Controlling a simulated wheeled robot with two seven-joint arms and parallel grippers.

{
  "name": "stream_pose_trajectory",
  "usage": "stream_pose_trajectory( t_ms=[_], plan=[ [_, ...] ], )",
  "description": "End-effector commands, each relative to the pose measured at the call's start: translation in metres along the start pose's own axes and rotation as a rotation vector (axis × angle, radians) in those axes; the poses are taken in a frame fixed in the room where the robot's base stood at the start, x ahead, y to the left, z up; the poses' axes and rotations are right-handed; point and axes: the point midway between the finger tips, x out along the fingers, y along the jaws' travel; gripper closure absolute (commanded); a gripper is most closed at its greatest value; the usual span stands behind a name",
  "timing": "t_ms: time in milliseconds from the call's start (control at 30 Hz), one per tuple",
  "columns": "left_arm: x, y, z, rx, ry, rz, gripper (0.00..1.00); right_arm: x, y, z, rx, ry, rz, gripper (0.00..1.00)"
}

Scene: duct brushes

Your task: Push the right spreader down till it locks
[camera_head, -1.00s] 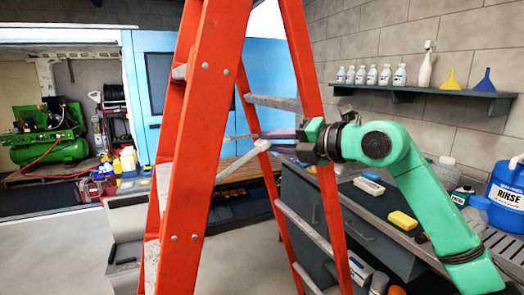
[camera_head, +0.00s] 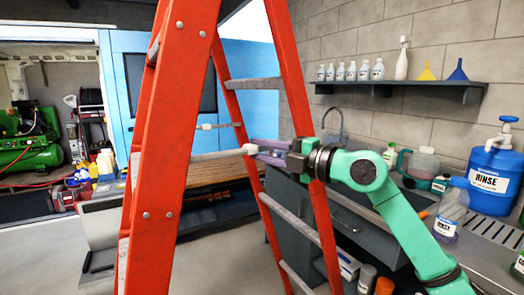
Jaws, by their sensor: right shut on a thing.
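A tall orange stepladder (camera_head: 178,130) stands open in front of me. Its near spreader, a pale grey bar (camera_head: 218,155), runs from the left rail to a whitish joint (camera_head: 250,149) and lies almost level, rising slightly to the right. My right gripper (camera_head: 266,154) reaches in from the right past the right rail. Its dark fingers are shut at the spreader by that joint, and they hide the bar's right part. I cannot tell whether the joint is locked. A second, thinner spreader (camera_head: 207,127) shows farther back, nearly level. My left gripper is out of view.
A grey bench with a sink (camera_head: 355,215) runs along the right wall, with a blue rinse jug (camera_head: 490,180) and bottles on it. A shelf (camera_head: 400,85) holds bottles and funnels. A wooden-topped bench (camera_head: 195,175) stands behind the ladder. The floor at lower left is clear.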

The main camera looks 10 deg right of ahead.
Motion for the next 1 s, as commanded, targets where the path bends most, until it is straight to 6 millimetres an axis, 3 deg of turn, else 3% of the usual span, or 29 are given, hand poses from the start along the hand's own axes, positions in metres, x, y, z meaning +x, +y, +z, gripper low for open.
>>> stream_pose_trajectory(
  t_ms=[267,300,333,733,867,1000],
  plan=[
    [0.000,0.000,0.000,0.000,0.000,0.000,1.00,0.001,-0.003,0.000,0.003,0.002,-0.008,1.00],
    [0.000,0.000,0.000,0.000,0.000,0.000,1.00,0.001,-0.003,0.000,0.003,0.002,-0.008,0.62],
    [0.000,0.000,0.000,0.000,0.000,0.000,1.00,0.001,-0.003,0.000,0.003,0.002,-0.008,0.60],
    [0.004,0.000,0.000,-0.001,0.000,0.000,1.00,-0.007,-0.004,0.001,0.001,0.000,-0.005,0.60],
    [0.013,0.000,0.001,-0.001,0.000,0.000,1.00,-0.028,-0.006,0.001,0.000,-0.002,-0.007,0.60],
    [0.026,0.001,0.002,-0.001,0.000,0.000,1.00,-0.061,-0.008,0.001,-0.002,-0.003,-0.009,0.60]
  ],
)
